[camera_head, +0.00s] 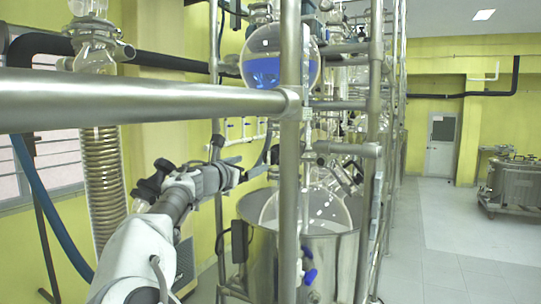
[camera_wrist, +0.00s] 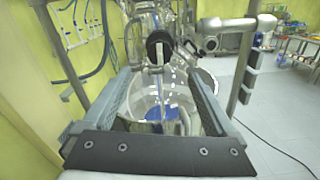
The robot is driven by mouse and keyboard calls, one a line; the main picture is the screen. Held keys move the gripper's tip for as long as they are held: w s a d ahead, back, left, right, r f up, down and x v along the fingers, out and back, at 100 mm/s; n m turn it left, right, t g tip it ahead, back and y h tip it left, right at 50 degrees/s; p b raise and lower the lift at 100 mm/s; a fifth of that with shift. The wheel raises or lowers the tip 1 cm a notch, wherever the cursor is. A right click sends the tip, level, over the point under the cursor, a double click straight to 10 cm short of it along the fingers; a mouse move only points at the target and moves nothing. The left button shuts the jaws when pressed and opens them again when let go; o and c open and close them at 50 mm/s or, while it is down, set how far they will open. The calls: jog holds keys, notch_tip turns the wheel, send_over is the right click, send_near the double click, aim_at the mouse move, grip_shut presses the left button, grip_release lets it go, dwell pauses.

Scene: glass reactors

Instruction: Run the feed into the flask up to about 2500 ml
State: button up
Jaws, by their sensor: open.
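The feed vessel (camera_head: 265,72) is a round glass bulb, partly filled with blue liquid, high on the steel frame. The large glass flask (camera_head: 335,208) sits below it in a steel pot (camera_head: 262,235); it also shows in the wrist view (camera_wrist: 178,98). Some blue shows low in it there; I cannot tell whether it is liquid or a fitting beneath. Its level marks are unreadable. My gripper (camera_head: 240,175) is left of the flask's top. In the wrist view my gripper (camera_wrist: 158,72) is open, with a round black knob (camera_wrist: 158,47) beyond and between its fingertips, apparently not gripped.
A thick steel rail (camera_head: 150,102) crosses the near left, and an upright post (camera_head: 289,150) stands before the flask. Open floor (camera_head: 450,255) lies to the right, with a steel tank (camera_head: 515,185) beyond.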

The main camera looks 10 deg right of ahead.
aim_at(269, 157)
jog(key=p+x, duration=0.4)
jog(key=x, duration=0.8)
jog(key=shift+r, duration=0.1)
jog(key=shift+w+d, duration=0.3)
jog(key=shift+w, duration=0.15)
jog(key=c, duration=1.4)
jog(key=shift+m, duration=0.3)
